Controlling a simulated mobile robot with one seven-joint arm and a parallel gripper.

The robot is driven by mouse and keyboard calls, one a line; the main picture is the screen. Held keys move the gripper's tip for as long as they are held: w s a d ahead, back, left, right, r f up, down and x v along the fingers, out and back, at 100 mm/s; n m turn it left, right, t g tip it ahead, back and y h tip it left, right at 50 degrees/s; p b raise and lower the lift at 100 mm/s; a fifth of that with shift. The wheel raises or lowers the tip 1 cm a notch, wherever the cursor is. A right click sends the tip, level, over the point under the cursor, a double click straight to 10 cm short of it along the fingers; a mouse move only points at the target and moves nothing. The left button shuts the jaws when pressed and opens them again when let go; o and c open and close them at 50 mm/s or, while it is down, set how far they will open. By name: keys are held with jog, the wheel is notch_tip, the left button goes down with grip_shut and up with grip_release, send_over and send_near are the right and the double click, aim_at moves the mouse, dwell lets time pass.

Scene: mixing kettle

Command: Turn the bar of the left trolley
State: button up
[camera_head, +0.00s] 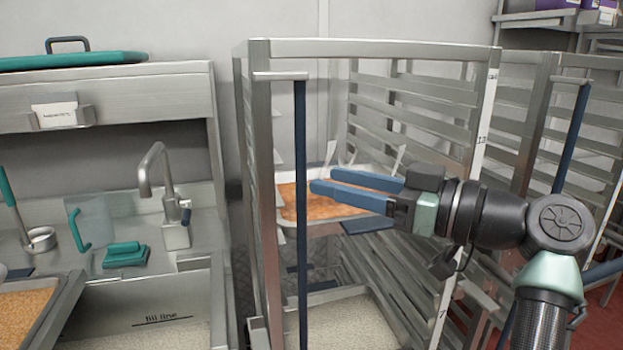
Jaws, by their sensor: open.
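The left trolley (258,140) is a tall steel rack in the middle of the view. Its bar (301,200) is a thin dark blue upright rod hanging from a short steel arm at the trolley's top left front. My gripper (320,187) has two blue fingers pointing left, slightly apart, with nothing seen between them. The fingertips end just right of the bar in the picture and do not appear to touch it. The depth gap between them is unclear. The lower end of the bar runs out of the frame.
A tray of orange-brown food (320,200) sits inside the trolley, partly behind my gripper. A pale tray (345,325) lies lower down. A second trolley with its own blue bar (571,135) stands at right. A sink (150,300) with a tap (160,170) is at left.

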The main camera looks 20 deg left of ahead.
jog(key=v, duration=0.7)
jog(key=shift+b, duration=0.3)
